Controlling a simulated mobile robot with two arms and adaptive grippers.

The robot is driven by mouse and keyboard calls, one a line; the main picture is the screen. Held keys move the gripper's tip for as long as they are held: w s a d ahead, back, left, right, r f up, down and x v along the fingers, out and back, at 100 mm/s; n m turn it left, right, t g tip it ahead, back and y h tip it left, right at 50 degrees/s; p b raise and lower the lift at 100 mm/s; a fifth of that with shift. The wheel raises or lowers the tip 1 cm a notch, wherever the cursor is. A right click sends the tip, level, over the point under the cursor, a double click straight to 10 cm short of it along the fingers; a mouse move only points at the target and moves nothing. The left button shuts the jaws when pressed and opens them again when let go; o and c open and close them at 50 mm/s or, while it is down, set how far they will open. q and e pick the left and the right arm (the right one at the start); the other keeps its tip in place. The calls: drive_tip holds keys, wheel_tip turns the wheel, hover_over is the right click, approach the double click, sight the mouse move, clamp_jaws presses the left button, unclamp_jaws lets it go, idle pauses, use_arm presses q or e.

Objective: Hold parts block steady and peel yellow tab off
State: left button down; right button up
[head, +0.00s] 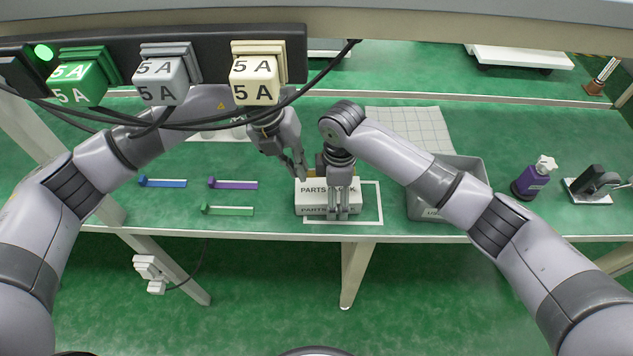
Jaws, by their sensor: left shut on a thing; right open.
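The white parts block (312,197), with "PARTS BLOCK" printed on it, sits inside a white outlined square on the green table. A small part of the yellow tab (313,171) shows at the block's back top edge, between my two grippers; the rest is hidden. My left gripper (299,173) is at the block's back left edge, shut on what looks like the left end of the yellow tab. My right gripper (344,212) is open, pointing down over the right part of the block, its fingers in front of the block's face. I cannot tell whether they touch it.
Blue (162,183), purple (233,184) and green (228,210) strips lie left of the block. A grey bin (428,208) stands to the right, partly behind my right arm. Farther right are a purple bottle (531,182) and a black device (592,184).

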idle(0.3)
wheel_tip(320, 180, up, 12)
idle(0.4)
